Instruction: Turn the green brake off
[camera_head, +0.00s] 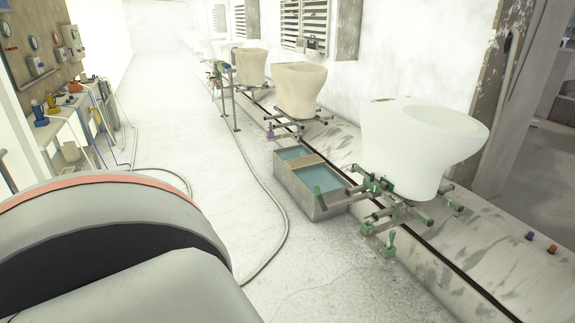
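A small green brake lever (390,239) stands upright at the foot of the nearest carriage, close to the dark floor rail. The carriage frame (400,212) has green fittings and grey bars. It bears a large white ceramic bowl (412,140). I cannot tell from this view whether the lever is in its on or off position. Neither of my grippers is in view. A large grey rounded part with a red stripe, which appears to be my own arm, fills the lower left, apart from the carriage.
A two-part basin of blue water (320,208) stands left of the carriage. Beige bowls (299,88) ride farther along the rail (452,277). A grey hose (270,190) lies across the floor. Purple and orange knobs (552,249) sit at far right. Pale floor (330,270) is open in front.

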